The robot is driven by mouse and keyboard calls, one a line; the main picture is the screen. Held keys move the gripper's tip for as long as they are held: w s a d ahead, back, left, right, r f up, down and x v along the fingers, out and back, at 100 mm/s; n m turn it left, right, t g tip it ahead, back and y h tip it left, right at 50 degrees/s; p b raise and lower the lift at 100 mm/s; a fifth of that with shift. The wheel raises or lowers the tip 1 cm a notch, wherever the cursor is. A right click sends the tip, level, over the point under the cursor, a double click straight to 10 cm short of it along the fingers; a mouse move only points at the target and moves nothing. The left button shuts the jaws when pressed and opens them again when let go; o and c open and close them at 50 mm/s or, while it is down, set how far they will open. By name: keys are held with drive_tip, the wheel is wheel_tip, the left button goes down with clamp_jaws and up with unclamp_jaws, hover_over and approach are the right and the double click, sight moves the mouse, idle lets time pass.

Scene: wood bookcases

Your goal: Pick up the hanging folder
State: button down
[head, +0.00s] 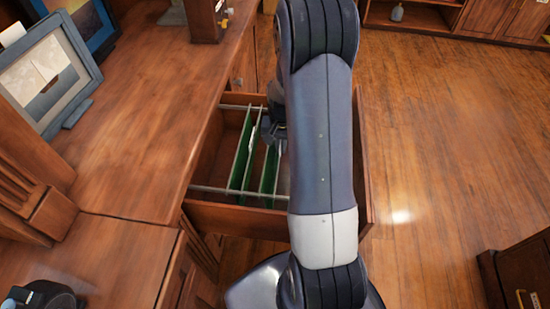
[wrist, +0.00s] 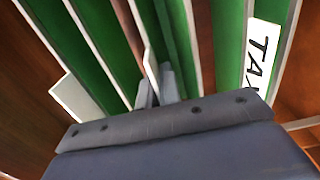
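Green hanging folders (head: 244,150) hang in an open wooden drawer, their metal edges across the drawer's rails. Another green folder (head: 269,168) hangs just to the right. My gripper (head: 277,134) is down in the drawer at the folders, partly hidden by my own arm. In the wrist view my gripper's fingers (wrist: 158,88) are close together, with the thin pale edge of a green hanging folder (wrist: 149,62) running between them. Contact is hard to make out. A folder to the right carries a white label (wrist: 260,55) that reads "TA" and a cut-off letter.
The drawer (head: 240,218) has wooden walls and a metal rail (head: 215,191) at its near side. A wooden desk top (head: 150,130) lies left, with a framed picture (head: 48,78) on it. Open wood floor (head: 440,130) lies right. A cabinet (head: 520,280) stands at lower right.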

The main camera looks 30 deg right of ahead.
wheel_tip(320, 180, up, 18)
drive_tip(key=p, duration=0.3)
idle(0.4)
idle(0.4)
